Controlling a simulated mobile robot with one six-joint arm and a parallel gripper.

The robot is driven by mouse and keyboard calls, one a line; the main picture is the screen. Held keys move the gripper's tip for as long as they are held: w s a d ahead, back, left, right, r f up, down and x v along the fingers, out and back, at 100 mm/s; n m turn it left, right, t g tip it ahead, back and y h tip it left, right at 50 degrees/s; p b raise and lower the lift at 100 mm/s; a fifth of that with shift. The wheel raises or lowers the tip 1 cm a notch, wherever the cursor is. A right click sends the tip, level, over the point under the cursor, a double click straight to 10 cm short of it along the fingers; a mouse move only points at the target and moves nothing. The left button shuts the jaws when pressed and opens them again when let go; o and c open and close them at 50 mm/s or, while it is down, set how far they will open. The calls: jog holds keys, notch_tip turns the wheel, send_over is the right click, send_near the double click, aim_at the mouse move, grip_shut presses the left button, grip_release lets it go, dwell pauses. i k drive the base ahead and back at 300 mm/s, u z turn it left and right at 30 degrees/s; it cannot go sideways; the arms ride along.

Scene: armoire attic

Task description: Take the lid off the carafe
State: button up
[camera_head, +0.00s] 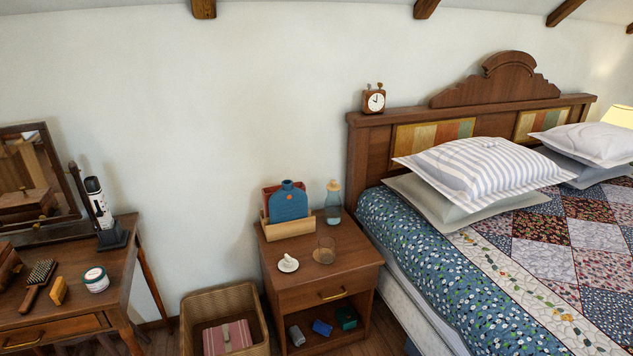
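The carafe (333,209) is a bluish glass bottle standing upright at the back right of the wooden nightstand, close to the bed. Its lid (333,186) is a tan, rounded cap sitting on top of the neck. My gripper does not show in this view.
A wicker basket (258,300) stands left, the bed (450,270) right. A dressing table (70,323) is far left.

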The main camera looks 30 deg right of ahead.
aim_at(332, 186)
jog(key=u, duration=0.3)
jog(key=i, duration=1.05)
jog(key=u, duration=0.05)
